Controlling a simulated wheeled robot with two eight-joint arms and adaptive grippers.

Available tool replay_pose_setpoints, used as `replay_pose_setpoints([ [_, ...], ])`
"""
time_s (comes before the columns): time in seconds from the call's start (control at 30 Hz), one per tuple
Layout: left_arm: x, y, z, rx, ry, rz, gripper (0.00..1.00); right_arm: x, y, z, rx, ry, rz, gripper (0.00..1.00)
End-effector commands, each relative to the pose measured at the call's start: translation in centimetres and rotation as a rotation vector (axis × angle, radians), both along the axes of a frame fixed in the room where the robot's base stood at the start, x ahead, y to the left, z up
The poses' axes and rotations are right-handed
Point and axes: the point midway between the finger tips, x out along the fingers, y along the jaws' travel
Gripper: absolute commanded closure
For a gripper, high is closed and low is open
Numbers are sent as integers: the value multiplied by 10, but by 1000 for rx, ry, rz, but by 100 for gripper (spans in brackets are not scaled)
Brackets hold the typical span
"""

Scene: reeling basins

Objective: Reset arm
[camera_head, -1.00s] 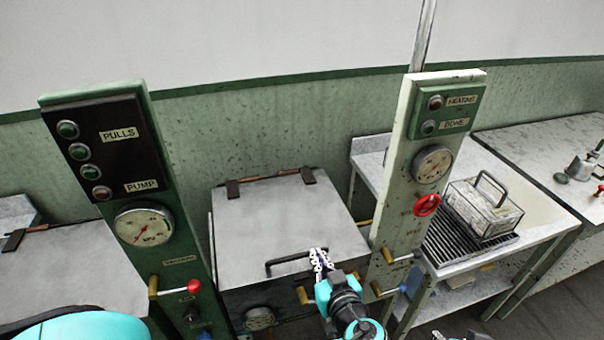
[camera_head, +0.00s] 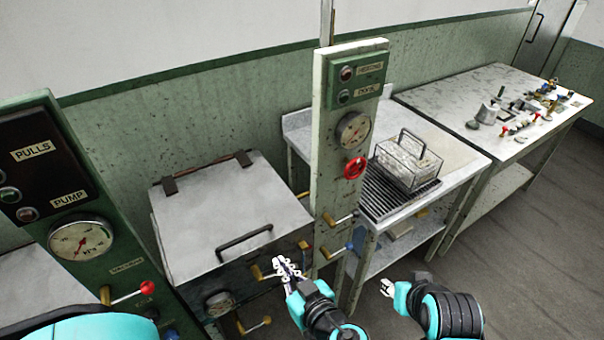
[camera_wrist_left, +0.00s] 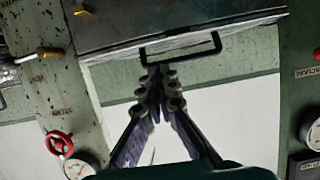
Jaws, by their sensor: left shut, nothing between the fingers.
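My left gripper (camera_head: 288,267) is shut and empty in the head view, in front of the closed lid of the grey basin (camera_head: 205,215). In the left wrist view its fingers (camera_wrist_left: 157,80) are together, and the lid's black handle (camera_wrist_left: 180,50) shows just beyond the fingertips. The handle also shows in the head view (camera_head: 244,243), up and left of the gripper, and the gripper appears clear of it. My right gripper (camera_head: 386,287) is at the lower right of the head view, small and partly turned away; its finger opening is unclear.
A panel post (camera_head: 330,130) with a red valve wheel (camera_head: 354,167) stands right of the basin. A green panel (camera_head: 95,200) with a gauge stands left. A wire basket (camera_head: 408,162) rests on a side table. A bench (camera_head: 470,95) with fittings lies beyond. Open floor is at right.

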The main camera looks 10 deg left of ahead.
Motion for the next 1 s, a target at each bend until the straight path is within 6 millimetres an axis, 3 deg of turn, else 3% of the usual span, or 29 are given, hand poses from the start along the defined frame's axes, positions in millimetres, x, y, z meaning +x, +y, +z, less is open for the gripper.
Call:
replay_pose_setpoints([
  [0.2,6,43,-23,11,334,-50,100,0,0,0,0,0,0,60],
  [0.3,0,67,-35,-31,536,-145,100,0,0,0,0,0,0,60],
  [0.43,-13,83,-39,-119,680,-316,100,0,0,0,0,0,0,60],
  [0.7,-25,93,-11,-213,632,-570,100,0,0,0,0,0,0,60],
  [1.0,-25,94,0,-211,592,-617,100,0,0,0,0,0,0,60],
])
